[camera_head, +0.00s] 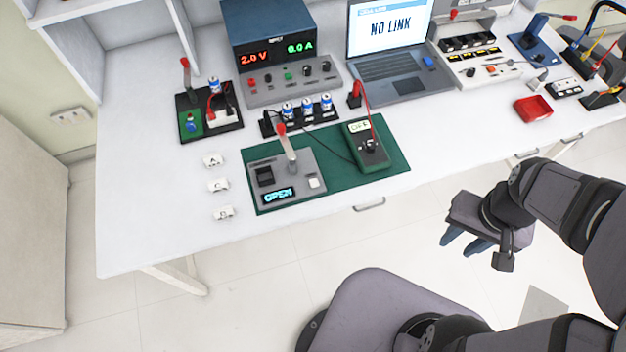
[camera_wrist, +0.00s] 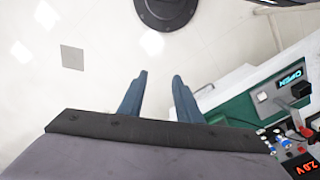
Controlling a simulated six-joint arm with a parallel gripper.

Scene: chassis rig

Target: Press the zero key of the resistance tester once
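The resistance tester appears to be the grey box (camera_head: 296,188) on the green mat, with a lit display reading OPEN (camera_head: 278,195). A small white key (camera_head: 314,183), likely the zero key, sits at its right front; its marking is too small to read. A red-topped lever (camera_head: 287,148) stands up from the box, beside a black square part (camera_head: 265,176). The box's OPEN display (camera_wrist: 290,79) also shows at the right of the wrist view. My gripper (camera_head: 460,247) is off the table's front edge, right of the tester. Its blue fingers (camera_wrist: 160,76) are apart and empty.
A green meter (camera_head: 368,148) reading OFF lies right of the tester, with a red lead. White tags A, C and D (camera_head: 218,186) lie to its left. A power supply (camera_head: 285,50), battery holder (camera_head: 308,112) and laptop (camera_head: 392,70) stand behind. The front right tabletop (camera_head: 440,150) is clear.

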